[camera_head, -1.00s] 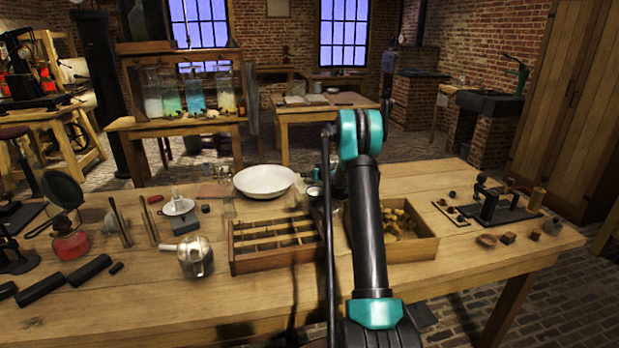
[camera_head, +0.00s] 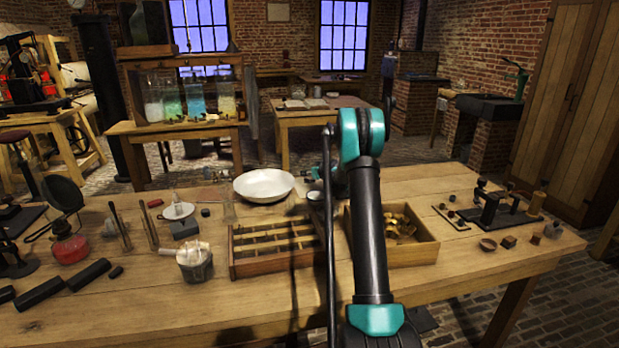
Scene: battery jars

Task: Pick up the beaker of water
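A small clear glass vessel (camera_head: 228,209) stands on the workbench just left of the white bowl. It looks like the beaker, but it is too faint to see water in it. My arm reaches forward over the bench, right of the bowl. My gripper (camera_head: 307,174) shows only in small part, left of the arm's far end near the bowl's right rim. It is apart from the glass vessel. My arm hides most of it, and its fingers cannot be made out.
The white bowl (camera_head: 264,185) lies between the vessel and my gripper. A wooden compartment tray (camera_head: 232,262) and an open box of brass-coloured pieces (camera_head: 432,254) flank my arm. A grey pot (camera_head: 195,262) stands front left. Bare bench top (camera_head: 460,262) lies at right.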

